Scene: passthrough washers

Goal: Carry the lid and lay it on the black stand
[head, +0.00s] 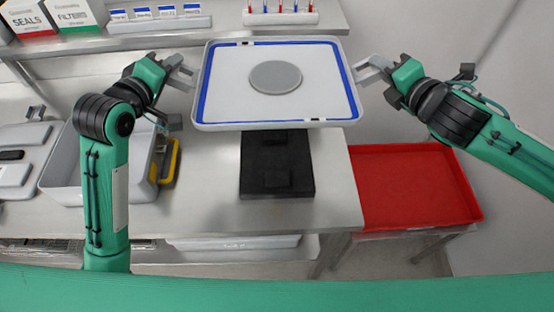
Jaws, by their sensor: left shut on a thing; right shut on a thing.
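The lid (230,100) is a pale grey-white square panel with a blue border strip and a round grey disc (275,77) at its middle. It is held up above the bench, its top face turned to the camera. My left gripper (190,82) is shut on its left edge. My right gripper (362,72) is shut on its right edge. The black stand (277,185) lies on the bench below and nearer than the lid. Its far end is hidden behind the lid's front edge, and no contact between them can be seen.
A grey bin (70,170) with a yellow-handled item (170,162) stands left of the stand. A red tray (415,185) sits lower, right of the bench. A shelf at the back holds boxes (75,14) and a rack (280,18). Bare bench (215,205) surrounds the stand.

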